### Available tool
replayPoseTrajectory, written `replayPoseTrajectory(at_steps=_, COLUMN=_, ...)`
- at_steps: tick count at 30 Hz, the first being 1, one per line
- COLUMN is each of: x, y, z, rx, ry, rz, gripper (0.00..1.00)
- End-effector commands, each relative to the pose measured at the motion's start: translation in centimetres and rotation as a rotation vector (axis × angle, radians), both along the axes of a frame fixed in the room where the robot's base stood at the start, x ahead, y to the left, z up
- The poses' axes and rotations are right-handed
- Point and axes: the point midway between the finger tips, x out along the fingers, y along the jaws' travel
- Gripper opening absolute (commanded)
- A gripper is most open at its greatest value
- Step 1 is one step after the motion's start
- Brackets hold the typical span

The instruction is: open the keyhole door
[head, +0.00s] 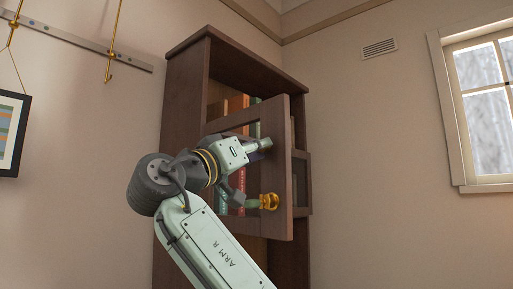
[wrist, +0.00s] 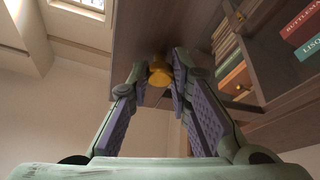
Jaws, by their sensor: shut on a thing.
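The dark brown cabinet door (head: 273,120) stands swung partly out from the tall bookcase, with its framed panel showing book spines behind it. A round golden knob (head: 271,201) sits low on the door. No keyhole can be made out. My gripper (head: 257,203) is at the knob, shut on it. In the wrist view the knob (wrist: 159,74) lies between the tips of my gripper (wrist: 158,79), against the brown door face (wrist: 150,30). My arm and gripper hide part of the door's left side and lower frame.
The tall bookcase (head: 184,95) stands in the corner and holds several books (head: 238,103). A window (head: 485,80) is at the right and a wall vent (head: 379,47) above. A rail with hooks (head: 85,42) and a framed picture (head: 10,130) are at the left.

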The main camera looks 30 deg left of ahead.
Motion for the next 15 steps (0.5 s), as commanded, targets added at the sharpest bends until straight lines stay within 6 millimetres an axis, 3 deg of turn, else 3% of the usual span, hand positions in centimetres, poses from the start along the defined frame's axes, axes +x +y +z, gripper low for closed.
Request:
replayPoseTrajectory(at_steps=8, x=-0.03, y=0.02, z=0.09, rx=-0.001, ry=-0.003, rz=0.001, gripper=0.0)
replayPoseTrajectory(at_steps=9, x=-0.02, y=0.0, z=0.09, rx=-0.001, ry=-0.003, rz=0.001, gripper=0.21)
replayPoseTrajectory(at_steps=15, x=0.0, y=0.0, z=0.06, rx=0.0, ry=-0.001, rz=0.0, gripper=0.35)
